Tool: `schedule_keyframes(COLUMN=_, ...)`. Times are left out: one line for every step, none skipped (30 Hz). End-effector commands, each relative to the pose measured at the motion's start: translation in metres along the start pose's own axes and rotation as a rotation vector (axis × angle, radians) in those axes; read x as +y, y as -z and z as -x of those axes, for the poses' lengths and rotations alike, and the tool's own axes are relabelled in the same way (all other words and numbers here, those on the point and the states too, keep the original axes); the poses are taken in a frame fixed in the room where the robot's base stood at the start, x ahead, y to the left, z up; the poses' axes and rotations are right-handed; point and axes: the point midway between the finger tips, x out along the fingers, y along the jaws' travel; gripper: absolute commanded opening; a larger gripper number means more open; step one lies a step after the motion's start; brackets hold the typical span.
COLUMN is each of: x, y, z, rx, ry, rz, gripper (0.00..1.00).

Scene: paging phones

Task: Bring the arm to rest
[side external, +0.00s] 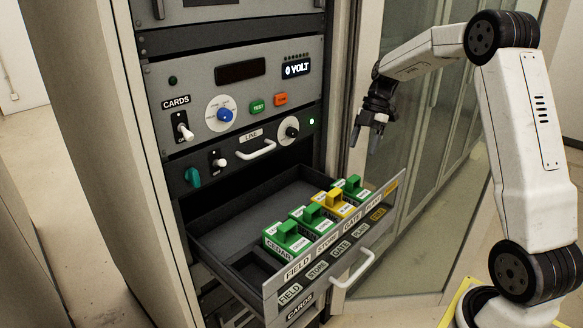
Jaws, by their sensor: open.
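My gripper (367,134) is open and empty, with its fingers pointing down. It hangs in the air to the right of the rack's front panel, above and behind the right end of the open drawer (224,236). It touches nothing that I can see. My white arm reaches in from the right, bent at a high elbow.
The pulled-out drawer holds several green cards (286,236) and one yellow card (336,204) behind its labelled front. A drawer handle (353,268) juts forward. Glass-fronted cabinets (440,120) stand behind my arm.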

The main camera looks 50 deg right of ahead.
Motion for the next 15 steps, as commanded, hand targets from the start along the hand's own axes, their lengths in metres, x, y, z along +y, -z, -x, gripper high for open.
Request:
schedule_keyframes(x=0.000, y=0.000, z=0.007, rx=-0.002, ry=-0.002, rz=0.000, gripper=0.70)
schedule_keyframes(x=0.000, y=0.000, z=0.010, rx=-0.001, ry=-0.002, rz=0.000, gripper=0.70)
schedule_keyframes(x=0.000, y=0.000, z=0.015, rx=-0.002, ry=-0.002, rz=0.000, gripper=0.70)
schedule_keyframes(x=0.000, y=0.000, z=0.018, rx=-0.002, ry=-0.001, rz=0.000, gripper=0.70)
schedule_keyframes(x=0.000, y=0.000, z=0.022, rx=-0.002, ry=-0.001, rz=0.000, gripper=0.70)
schedule_keyframes(x=0.000, y=0.000, z=0.022, rx=-0.001, ry=0.001, rz=0.000, gripper=0.70)
schedule_keyframes(x=-0.001, y=0.000, z=0.016, rx=0.001, ry=0.004, rz=0.000, gripper=0.70)
schedule_keyframes(x=-0.001, y=0.000, z=0.012, rx=0.002, ry=0.004, rz=0.000, gripper=0.70)
schedule_keyframes(x=0.000, y=0.000, z=0.007, rx=0.002, ry=0.003, rz=0.000, gripper=0.70)
schedule_keyframes(x=0.000, y=0.000, z=0.003, rx=0.002, ry=0.003, rz=0.000, gripper=0.70)
schedule_keyframes(x=-0.001, y=0.000, z=-0.001, rx=0.002, ry=0.003, rz=0.000, gripper=0.70)
schedule_keyframes(x=0.000, y=0.000, z=-0.006, rx=0.002, ry=0.003, rz=0.000, gripper=0.70)
schedule_keyframes(x=-0.001, y=0.000, z=-0.009, rx=0.002, ry=0.003, rz=0.000, gripper=0.70)
schedule_keyframes(x=-0.001, y=0.000, z=-0.014, rx=0.001, ry=0.003, rz=0.000, gripper=0.70)
schedule_keyframes(x=-0.001, y=0.000, z=-0.019, rx=0.002, ry=0.003, rz=0.001, gripper=0.70)
